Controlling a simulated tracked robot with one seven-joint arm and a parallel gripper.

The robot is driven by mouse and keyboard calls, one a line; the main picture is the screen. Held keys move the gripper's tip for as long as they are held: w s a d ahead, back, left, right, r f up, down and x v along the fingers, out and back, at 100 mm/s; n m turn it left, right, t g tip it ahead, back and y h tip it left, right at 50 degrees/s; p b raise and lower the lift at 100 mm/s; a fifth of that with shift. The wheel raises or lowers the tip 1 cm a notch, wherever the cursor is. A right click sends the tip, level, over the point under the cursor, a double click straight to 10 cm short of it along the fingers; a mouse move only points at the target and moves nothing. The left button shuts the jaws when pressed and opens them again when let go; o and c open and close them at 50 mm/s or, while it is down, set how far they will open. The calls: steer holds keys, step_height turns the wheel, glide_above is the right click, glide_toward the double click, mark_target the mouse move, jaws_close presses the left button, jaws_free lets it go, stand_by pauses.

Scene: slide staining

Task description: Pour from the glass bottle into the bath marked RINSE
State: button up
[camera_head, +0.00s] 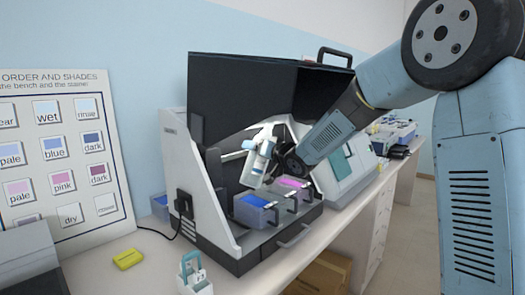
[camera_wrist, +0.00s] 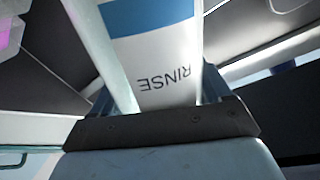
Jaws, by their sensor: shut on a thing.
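My gripper (camera_head: 276,163) is shut on the glass bottle (camera_head: 257,158), which hangs tilted inside the open staining machine, above the baths. In the wrist view the bottle's white label (camera_wrist: 158,55) fills the space between my fingers (camera_wrist: 155,100). It has a blue band and reads RINSE upside down. Below the bottle in the head view are a bath with blue liquid (camera_head: 254,210) and, to its right, a bath with pink liquid (camera_head: 293,183). No bath marking is readable, so I cannot tell which is RINSE. The bottle's mouth and any stream are not clear.
The staining machine's dark raised hood (camera_head: 255,95) and white side wall (camera_head: 195,190) enclose the baths. A yellow block (camera_head: 128,259) and a small white holder with a teal handle (camera_head: 193,277) stand at the bench front. A shade chart (camera_head: 65,150) leans behind.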

mark_target(253, 163)
steer(key=shift+s+a+m, duration=0.4)
steer(key=shift+s+m, duration=0.2)
steer(key=shift+m, duration=0.1)
steer(key=shift+s+a+f+m+g, duration=0.55)
steer(key=shift+s+m, duration=0.15)
steer(key=shift+m, duration=0.3)
stand_by(2.5)
steer(key=shift+s, duration=0.1)
steer(key=shift+s+a+f+m, duration=0.15)
steer(key=shift+a+f+m, duration=0.1)
steer(key=shift+m, duration=0.15)
steer(key=shift+s+f, duration=0.1)
stand_by(0.9)
steer(key=shift+s+a+f+m, duration=0.1)
steer(key=shift+f+m, duration=0.15)
steer(key=shift+m, duration=0.25)
steer(key=shift+s+a+f+m+g, duration=0.25)
steer(key=shift+f+m+g, duration=0.1)
steer(key=shift+f+m, duration=0.25)
stand_by(1.2)
